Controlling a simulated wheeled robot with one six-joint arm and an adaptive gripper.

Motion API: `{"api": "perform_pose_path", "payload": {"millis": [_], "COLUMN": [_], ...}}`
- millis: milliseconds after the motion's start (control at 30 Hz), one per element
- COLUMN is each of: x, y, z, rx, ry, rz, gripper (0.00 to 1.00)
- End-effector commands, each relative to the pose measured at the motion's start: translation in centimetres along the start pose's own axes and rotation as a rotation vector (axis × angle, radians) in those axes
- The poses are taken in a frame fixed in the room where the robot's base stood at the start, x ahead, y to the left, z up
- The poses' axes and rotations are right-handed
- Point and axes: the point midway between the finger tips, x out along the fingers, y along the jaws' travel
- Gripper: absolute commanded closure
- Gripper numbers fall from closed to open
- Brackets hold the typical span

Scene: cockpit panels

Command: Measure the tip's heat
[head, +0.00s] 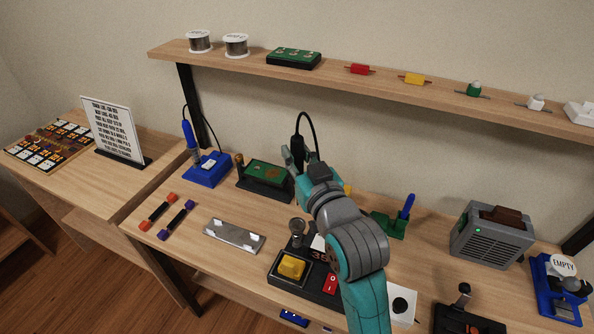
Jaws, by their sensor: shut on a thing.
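My gripper (299,160) is at the back middle of the bench, below the shelf. It is shut on a dark handle-like thing (297,142) with a black cable looping up from it. The handle's lower end is hidden by my arm, so I cannot tell whether it touches anything. A blue soldering iron (188,133) stands upright in a blue stand (206,174) at left, apart from my gripper. A black unit with a yellow button (291,267), a red switch (330,283) and a partly hidden red readout (320,256) sits at the front, partly behind my arm.
A green board in a black holder (266,174) is just left of my gripper. A metal plate (233,236) and two leads (176,220) lie front left. A green stand with a blue tool (392,222), a grey fan box (491,235) and a blue holder (553,301) are right.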

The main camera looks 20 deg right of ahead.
Motion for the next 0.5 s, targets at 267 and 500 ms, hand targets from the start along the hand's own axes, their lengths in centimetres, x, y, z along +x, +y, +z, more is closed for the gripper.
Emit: {"api": "perform_pose_path", "payload": {"millis": [267,500], "x": [0.6,4.5], "y": [0.5,3.9], "z": [-1.0,2.1], "rx": [-0.004,-0.03], "ry": [-0.01,-0.078], "rz": [0.001,0.005], "gripper": [1.0,1.0]}}
